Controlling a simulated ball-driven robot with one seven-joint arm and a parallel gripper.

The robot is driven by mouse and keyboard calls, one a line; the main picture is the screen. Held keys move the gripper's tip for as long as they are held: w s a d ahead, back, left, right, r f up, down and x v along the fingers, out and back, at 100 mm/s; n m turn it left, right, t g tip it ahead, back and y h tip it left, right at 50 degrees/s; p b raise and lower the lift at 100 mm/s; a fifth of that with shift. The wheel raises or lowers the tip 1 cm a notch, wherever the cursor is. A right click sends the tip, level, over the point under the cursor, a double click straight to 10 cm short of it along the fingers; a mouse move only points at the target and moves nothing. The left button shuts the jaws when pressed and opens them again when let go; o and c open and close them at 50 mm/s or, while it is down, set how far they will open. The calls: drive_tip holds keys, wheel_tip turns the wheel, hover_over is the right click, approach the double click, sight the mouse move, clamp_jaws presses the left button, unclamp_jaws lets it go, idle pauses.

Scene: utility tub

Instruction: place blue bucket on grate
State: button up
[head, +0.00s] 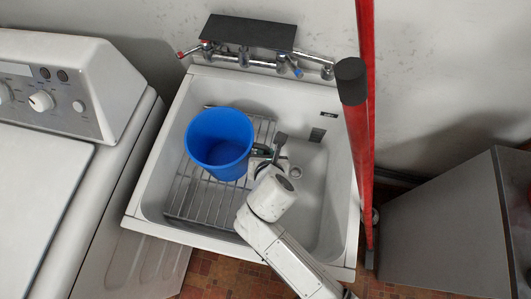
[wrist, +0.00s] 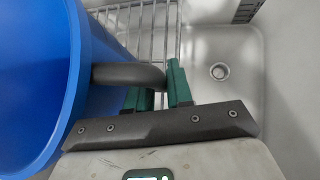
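The blue bucket (head: 219,145) is over the left part of the sink tub, above the wire grate (head: 195,201). I cannot tell whether its base touches the grate. In the wrist view the bucket (wrist: 38,80) fills the left side, and its dark handle (wrist: 125,75) sticks out toward my fingers. My gripper (wrist: 160,90) has green fingers, one on each side of the handle's outer bar, and looks shut on it. The handle hides part of the left finger. The grate (wrist: 140,25) also shows behind the handle. In the head view my gripper (head: 262,152) is right of the bucket.
The white tub (head: 146,229) has a drain (wrist: 219,71) on its bare right floor. Taps (head: 243,57) and a dark shelf (head: 250,32) are at the back. A red pole (head: 361,140) stands at the right rim. A white washer (head: 40,200) is left, a grey cabinet (head: 445,235) right.

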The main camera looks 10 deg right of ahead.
drive_tip(key=o, duration=0.4)
drive_tip(key=shift+o, duration=0.2)
drive_tip(key=v, duration=1.2)
drive_tip(key=shift+p, duration=0.45)
